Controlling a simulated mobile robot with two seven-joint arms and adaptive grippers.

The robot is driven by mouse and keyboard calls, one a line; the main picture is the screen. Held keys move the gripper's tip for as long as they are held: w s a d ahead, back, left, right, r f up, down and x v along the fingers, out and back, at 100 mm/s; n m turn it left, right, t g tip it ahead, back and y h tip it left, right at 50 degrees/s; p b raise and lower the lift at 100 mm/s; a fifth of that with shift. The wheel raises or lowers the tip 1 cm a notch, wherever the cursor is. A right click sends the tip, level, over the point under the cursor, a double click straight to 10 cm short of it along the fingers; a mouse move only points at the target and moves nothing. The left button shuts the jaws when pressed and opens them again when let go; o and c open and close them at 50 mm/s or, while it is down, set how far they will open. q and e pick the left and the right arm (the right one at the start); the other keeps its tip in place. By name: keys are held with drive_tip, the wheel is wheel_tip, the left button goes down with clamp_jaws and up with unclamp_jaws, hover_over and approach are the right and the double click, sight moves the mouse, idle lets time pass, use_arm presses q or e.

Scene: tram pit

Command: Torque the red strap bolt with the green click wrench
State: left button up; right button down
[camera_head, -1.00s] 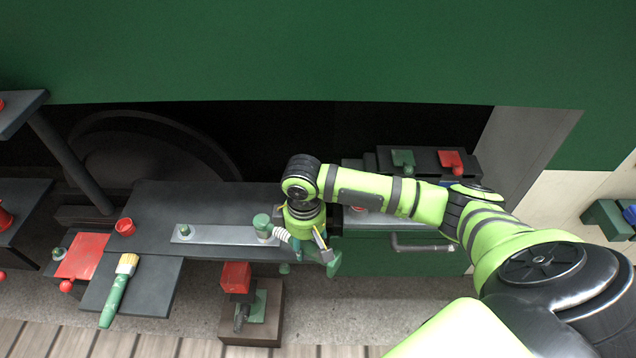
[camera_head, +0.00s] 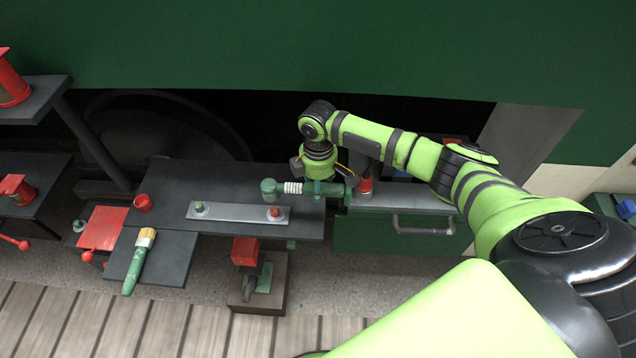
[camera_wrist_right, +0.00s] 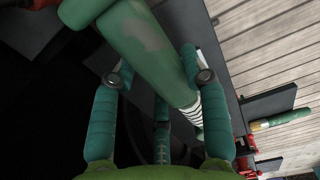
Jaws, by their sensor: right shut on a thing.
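The green click wrench (camera_head: 268,189) with a ribbed white collar lies roughly level in my right gripper (camera_head: 322,188), its head pointing left. In the wrist view my right gripper (camera_wrist_right: 160,85) has its green fingers around the thick green wrench handle (camera_wrist_right: 145,45). The red strap bolt (camera_head: 275,212) sits at the right end of a grey metal strap (camera_head: 237,212). The wrench head is just behind the red bolt in the picture, apart from it. A green bolt (camera_head: 200,207) sits at the strap's left end. My left gripper is out of view.
A brush (camera_head: 138,262) lies on a lower dark plate at left, near a red cup (camera_head: 142,203). A red block (camera_head: 245,251) stands on a brown box in front. A green drawer cabinet (camera_head: 372,234) with a red-topped item (camera_head: 365,185) stands right of the strap.

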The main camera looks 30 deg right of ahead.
wheel_tip(320, 180, down, 6)
drive_tip(key=b, duration=0.3)
drive_tip(key=shift+r+b, duration=0.15)
drive_tip(key=shift+b, duration=0.2)
drive_tip(key=shift+r, duration=0.1)
